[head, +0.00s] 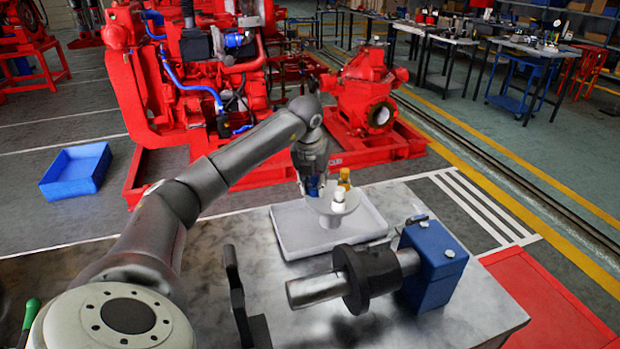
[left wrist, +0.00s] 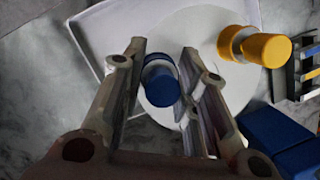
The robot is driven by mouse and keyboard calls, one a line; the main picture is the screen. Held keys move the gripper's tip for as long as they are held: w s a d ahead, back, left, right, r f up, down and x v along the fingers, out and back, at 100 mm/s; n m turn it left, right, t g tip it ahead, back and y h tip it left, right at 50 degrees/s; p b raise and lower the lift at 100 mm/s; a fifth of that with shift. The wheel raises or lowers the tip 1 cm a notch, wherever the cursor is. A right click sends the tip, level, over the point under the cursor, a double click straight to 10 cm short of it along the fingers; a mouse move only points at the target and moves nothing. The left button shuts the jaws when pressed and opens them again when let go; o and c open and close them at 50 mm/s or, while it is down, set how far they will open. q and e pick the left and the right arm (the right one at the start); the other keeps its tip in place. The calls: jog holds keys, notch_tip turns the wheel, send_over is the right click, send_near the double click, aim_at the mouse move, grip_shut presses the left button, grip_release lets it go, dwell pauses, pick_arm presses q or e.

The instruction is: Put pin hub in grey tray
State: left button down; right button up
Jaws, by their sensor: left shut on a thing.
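The pin hub (head: 345,204) is a pale grey disc with a short stem below it and yellow, white and blue pins around its face. It is over the grey tray (head: 290,246), within its rim in the head view; I cannot tell whether its stem touches the tray floor. My left gripper (head: 315,190) reaches down from above and is shut on the hub's blue pin. In the left wrist view the blue pin (left wrist: 160,84) is between the fingers, with the disc (left wrist: 190,35) behind and a yellow pin (left wrist: 266,49) to the right. My right gripper is not in view.
A metal shaft with a black collar (head: 371,279) sticks out from a blue block (head: 434,265) close to the tray's front right. A black upright bracket (head: 236,292) stands to the left. Red pump machinery (head: 368,100) stands beyond.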

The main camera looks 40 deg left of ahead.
pick_arm(q)
jog(key=shift+p+x, duration=0.65)
jog(key=shift+x, duration=0.9)
jog(key=shift+s+d, duration=0.1)
jog(key=shift+d, duration=0.05)
jog(key=c, duration=1.5)
grip_release()
jog(key=shift+s+f, duration=0.1)
jog(key=shift+f, duration=0.15)
jog(key=o, duration=0.4)
jog(key=shift+d+r, duration=0.1)
jog(key=shift+r, duration=0.1)
jog(key=b+v, duration=0.1)
jog(key=v, duration=1.1)
jog(key=shift+s+b, duration=0.15)
jog(key=shift+b, duration=0.15)
